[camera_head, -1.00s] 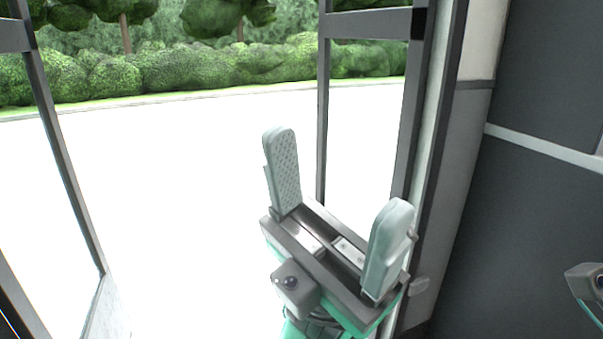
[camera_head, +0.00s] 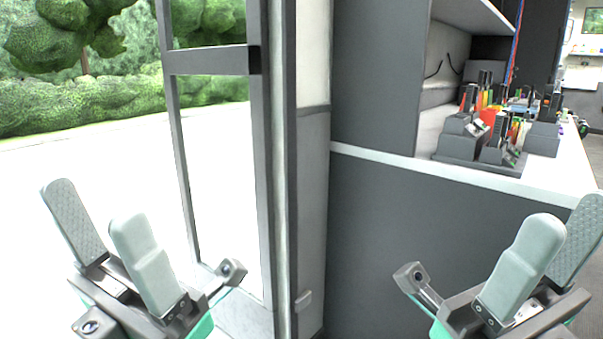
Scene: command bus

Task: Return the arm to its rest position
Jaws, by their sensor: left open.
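My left gripper (camera_head: 98,222) is at the lower left, in front of the bright doorway. Its two pale, textured fingers point up and stand apart with nothing between them. My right gripper (camera_head: 560,243) is at the lower right, in front of the dark cabinet. Its two pale fingers also stand apart, and no object shows between them. The far finger is partly cut off by the picture's right edge.
A dark door frame (camera_head: 265,150) stands beside my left gripper. A grey cabinet (camera_head: 400,215) with a white counter (camera_head: 560,170) fills the right. Several radios in chargers (camera_head: 480,140) stand on the counter. Bright open ground and hedges (camera_head: 90,100) lie outside.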

